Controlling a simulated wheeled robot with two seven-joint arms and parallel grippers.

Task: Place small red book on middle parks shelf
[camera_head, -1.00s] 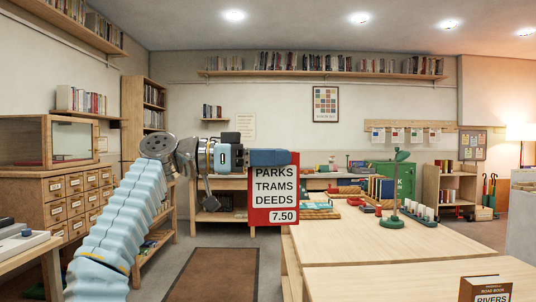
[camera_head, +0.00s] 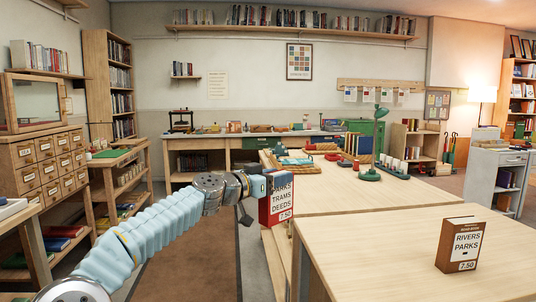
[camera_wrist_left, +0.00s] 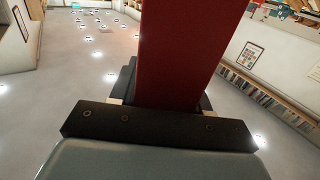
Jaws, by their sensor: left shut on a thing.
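The red book (camera_head: 278,207), with a white label reading PARKS TRAMS DEEDS 7.50, is held upright by my left gripper (camera_head: 262,184) near the left edges of the wooden tables. The gripper covers the book's upper part. In the left wrist view the red book (camera_wrist_left: 183,50) stands between the jaws of the left gripper (camera_wrist_left: 160,95), which are shut on it. I cannot tell which shelf is the middle parks shelf; no such shelf label is readable. My right gripper is out of view.
A brown book (camera_head: 461,245) labelled RIVERS PARKS stands on the near table (camera_head: 370,260). A low bookcase (camera_head: 408,150) stands behind the tables, a tall bookcase (camera_head: 110,85) at left and a lit bookcase (camera_head: 520,85) at far right. Brown carpet (camera_head: 190,262) lies left of the tables.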

